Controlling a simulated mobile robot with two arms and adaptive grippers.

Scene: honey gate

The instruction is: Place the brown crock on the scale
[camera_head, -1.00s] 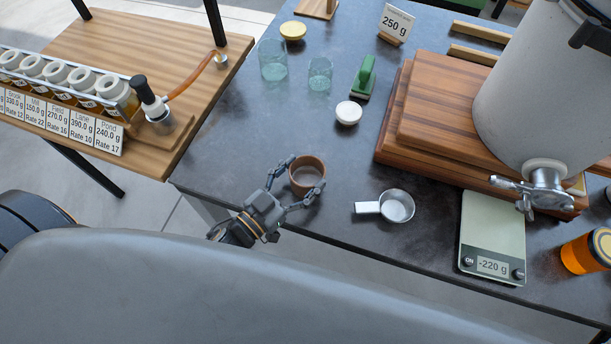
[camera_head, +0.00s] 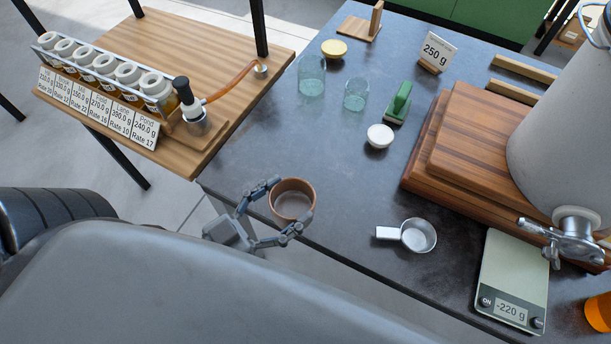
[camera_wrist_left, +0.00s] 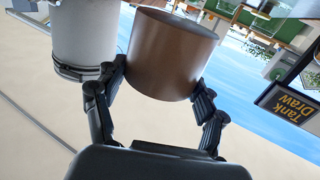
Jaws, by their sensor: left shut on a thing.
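The brown crock (camera_head: 294,206) is held between the two fingers of my left gripper (camera_head: 290,199), near the table's front-left edge in the head view. It is upright, open at the top and looks empty, and it appears raised off the table. In the left wrist view the crock (camera_wrist_left: 172,55) sits between the fingertips of the left gripper (camera_wrist_left: 160,80), which press on its sides. The scale (camera_head: 508,268) lies at the front right of the table, well right of the crock. It reads -220 g and its plate is bare. My right gripper is not in view.
A metal measuring cup (camera_head: 417,236) lies between crock and scale. A large tank (camera_head: 560,130) with a tap (camera_head: 570,238) stands behind the scale, the tap close to its back edge. An orange jar (camera_head: 600,312) is right of the scale. A white-topped pot (camera_head: 380,136) stands farther back.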

